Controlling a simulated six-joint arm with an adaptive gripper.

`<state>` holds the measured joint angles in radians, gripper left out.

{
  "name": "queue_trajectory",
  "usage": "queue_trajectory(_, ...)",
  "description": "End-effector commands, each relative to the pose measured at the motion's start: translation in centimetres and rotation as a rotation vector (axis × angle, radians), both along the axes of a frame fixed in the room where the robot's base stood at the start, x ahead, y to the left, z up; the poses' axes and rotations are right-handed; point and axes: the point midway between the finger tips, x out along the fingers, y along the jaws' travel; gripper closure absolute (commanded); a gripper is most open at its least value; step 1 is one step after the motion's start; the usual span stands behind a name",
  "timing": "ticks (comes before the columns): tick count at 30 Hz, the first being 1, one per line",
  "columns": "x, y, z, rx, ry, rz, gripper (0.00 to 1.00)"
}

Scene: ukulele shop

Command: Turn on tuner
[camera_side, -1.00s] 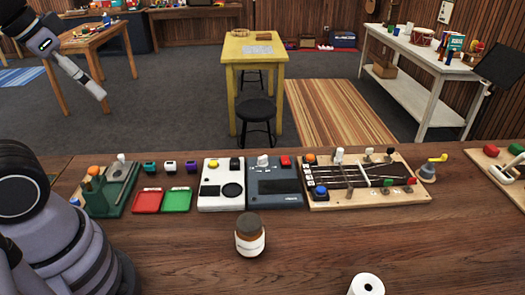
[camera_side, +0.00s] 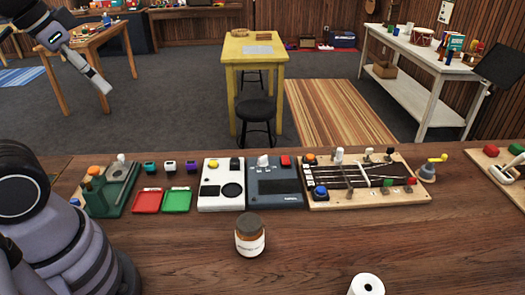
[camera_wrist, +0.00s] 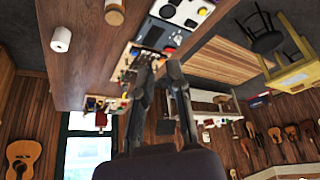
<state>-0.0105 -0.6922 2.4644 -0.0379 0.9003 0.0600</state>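A dark grey box (camera_side: 275,187) with a dark screen, a white knob and a red button sits on the bench in the side view. It looks like the tuner, but I cannot read its label, and its screen is dark. It also seems to show in the wrist view (camera_wrist: 156,34). A white box (camera_side: 221,185) with a yellow button and a round black part stands against its left side. My gripper (camera_side: 103,90) is up at the far left, well away from the boxes. In the wrist view its fingers (camera_wrist: 160,72) are apart with nothing between them.
A jar (camera_side: 250,236) stands in front of the boxes and a white roll (camera_side: 367,287) near the front edge. A wooden board with strings and knobs (camera_side: 322,199) lies to the right. Red (camera_side: 147,202) and green trays (camera_side: 177,202) lie left. The front bench is mostly clear.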

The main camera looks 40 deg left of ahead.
Motion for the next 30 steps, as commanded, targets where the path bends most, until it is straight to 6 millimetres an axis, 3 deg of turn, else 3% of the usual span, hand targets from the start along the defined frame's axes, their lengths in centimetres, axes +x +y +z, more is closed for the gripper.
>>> queue_trajectory(7,7.4,-1.5,0.8,-0.065,0.091,-0.168,1.00)
queue_trajectory(14,16.4,-2.0,-0.8,-0.160,0.120,-0.343,1.00)
queue_trajectory(23,28.1,-0.9,-7.3,-0.284,0.067,-0.526,1.00)
queue_trajectory(30,35.7,1.4,-15.7,-0.356,-0.038,-0.627,1.00)
